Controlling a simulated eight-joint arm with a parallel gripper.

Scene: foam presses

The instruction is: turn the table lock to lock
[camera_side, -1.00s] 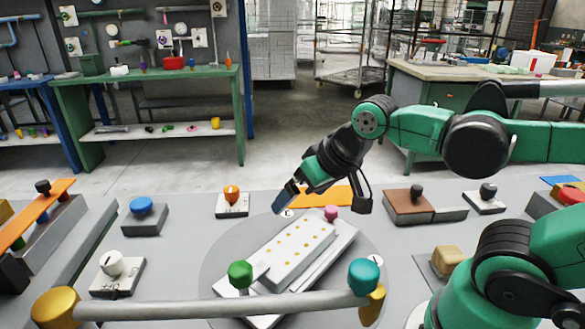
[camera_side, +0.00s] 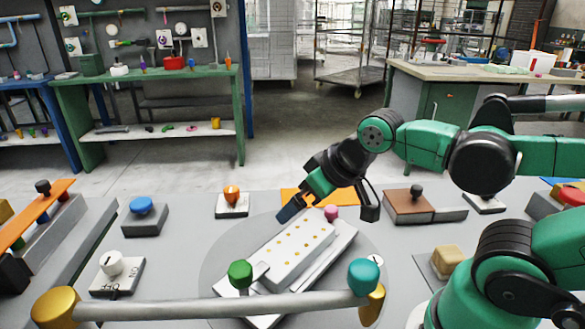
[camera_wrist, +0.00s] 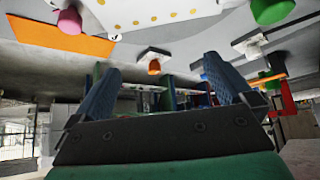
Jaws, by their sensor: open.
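An orange knob (camera_side: 232,194) stands upright on a small white plate (camera_side: 233,208) left of my gripper, behind the round table (camera_side: 213,262). In the wrist view the orange knob (camera_wrist: 154,67) shows between my fingers but farther off. I cannot read its plate's marks, nor tell for sure that it is the table lock. My gripper (camera_side: 290,210) is open and empty, low over the far edge of the round table and apart from the knob. In the wrist view my two blue fingers (camera_wrist: 160,88) stand wide apart.
The white dotted press plate (camera_side: 295,248) lies on the round table, with a pink knob (camera_side: 331,212) close to my gripper. An orange plate (camera_side: 318,196) lies behind. A grey bar (camera_side: 220,309) crosses the front. A white knob (camera_side: 111,262) and a blue knob (camera_side: 141,204) stand left.

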